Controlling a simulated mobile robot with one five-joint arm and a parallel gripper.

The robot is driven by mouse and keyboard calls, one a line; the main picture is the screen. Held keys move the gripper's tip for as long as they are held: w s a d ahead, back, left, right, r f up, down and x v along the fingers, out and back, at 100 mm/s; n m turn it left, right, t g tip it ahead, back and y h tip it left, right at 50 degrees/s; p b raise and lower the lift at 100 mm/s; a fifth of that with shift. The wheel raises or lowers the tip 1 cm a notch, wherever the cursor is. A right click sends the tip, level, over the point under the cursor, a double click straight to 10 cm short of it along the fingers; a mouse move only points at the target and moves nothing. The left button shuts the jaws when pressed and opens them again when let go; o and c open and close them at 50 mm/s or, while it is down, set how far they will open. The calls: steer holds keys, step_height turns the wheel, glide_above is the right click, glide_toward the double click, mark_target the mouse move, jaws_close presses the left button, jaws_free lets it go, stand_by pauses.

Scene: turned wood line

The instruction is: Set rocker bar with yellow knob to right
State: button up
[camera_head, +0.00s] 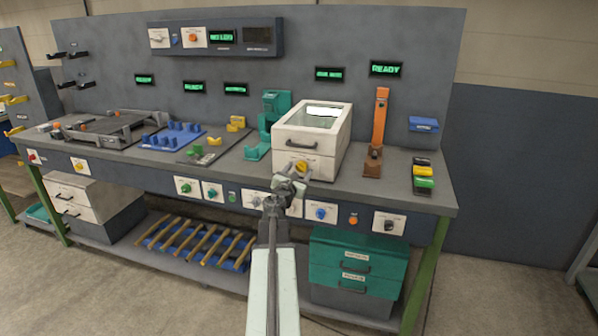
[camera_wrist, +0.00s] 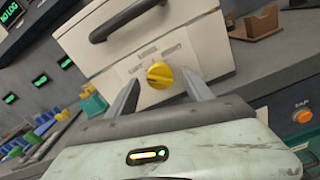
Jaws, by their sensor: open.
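The yellow knob (camera_wrist: 160,75) sits on the front face of a white box (camera_wrist: 130,55), below its black handle. In the head view the knob (camera_head: 300,167) shows just above my gripper (camera_head: 287,182). My gripper (camera_wrist: 158,92) is open in the wrist view, with one finger on each side of the knob. The knob appears between the fingertips, and I cannot tell whether they touch it. Small printing beside the knob is too blurred to read. Its rocker setting cannot be made out clearly.
The white box (camera_head: 338,140) stands on the grey bench. A green press (camera_head: 270,120) stands to its left and an orange lever (camera_head: 380,115) to its right. Several knobs, including a blue one (camera_head: 320,212), line the bench's front panel. The floor in front is clear.

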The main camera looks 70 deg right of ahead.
steer(key=shift+d, duration=0.55)
jaws_close()
steer(key=shift+m, duration=2.5)
steer(key=shift+a+m, duration=0.1)
steer(key=shift+m, duration=7.5)
